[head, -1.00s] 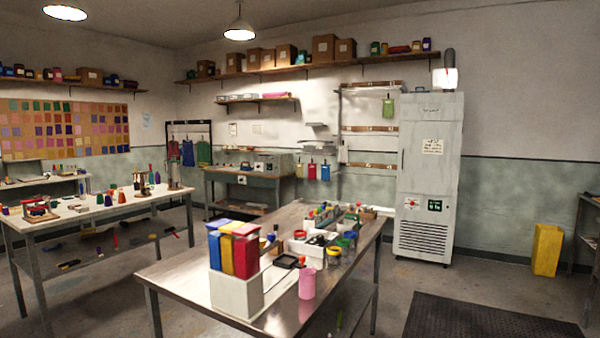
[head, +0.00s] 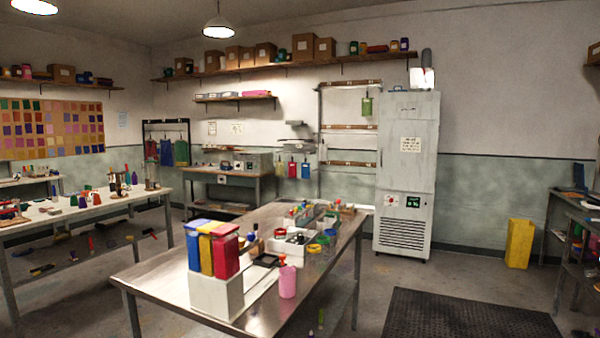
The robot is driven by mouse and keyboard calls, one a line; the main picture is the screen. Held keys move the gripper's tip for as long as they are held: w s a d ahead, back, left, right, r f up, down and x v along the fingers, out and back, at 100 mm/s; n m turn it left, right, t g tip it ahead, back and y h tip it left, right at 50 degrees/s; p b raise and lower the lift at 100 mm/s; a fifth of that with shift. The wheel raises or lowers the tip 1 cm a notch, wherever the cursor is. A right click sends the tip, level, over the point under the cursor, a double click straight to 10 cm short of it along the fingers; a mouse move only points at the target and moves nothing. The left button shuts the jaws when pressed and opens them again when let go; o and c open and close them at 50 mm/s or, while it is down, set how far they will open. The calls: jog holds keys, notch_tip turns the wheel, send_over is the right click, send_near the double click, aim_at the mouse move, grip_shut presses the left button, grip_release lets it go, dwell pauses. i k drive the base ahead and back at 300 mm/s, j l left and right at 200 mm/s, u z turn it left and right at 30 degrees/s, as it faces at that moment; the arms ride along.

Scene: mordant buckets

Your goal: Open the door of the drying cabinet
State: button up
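The drying cabinet (head: 407,190) is a tall, pale grey unit against the back wall, right of centre in the head view. Its door looks shut. The front has a paper notice, a dark green display and red-and-white label lower down, and a vent grille near the bottom. A dark cylinder and a white box stand on its top. A thin dark mark, perhaps a handle, shows at the left edge of its front. My gripper is not in view.
A metal table (head: 160,278) with coloured containers stands in front of the cabinet to the left. A dark floor mat (head: 470,314) lies at the front right. A yellow bin (head: 519,243) stands by the wall. A dark shelf unit (head: 572,225) is at the right edge. Bare floor lies before the cabinet.

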aim_at(407, 149)
jog(key=i+l+z, duration=0.4)
jog(key=i, duration=0.6)
jog(key=i+z, duration=0.4)
jog(key=i, duration=0.6)
jog(key=i+l, duration=0.1)
jog(key=i, duration=4.4)
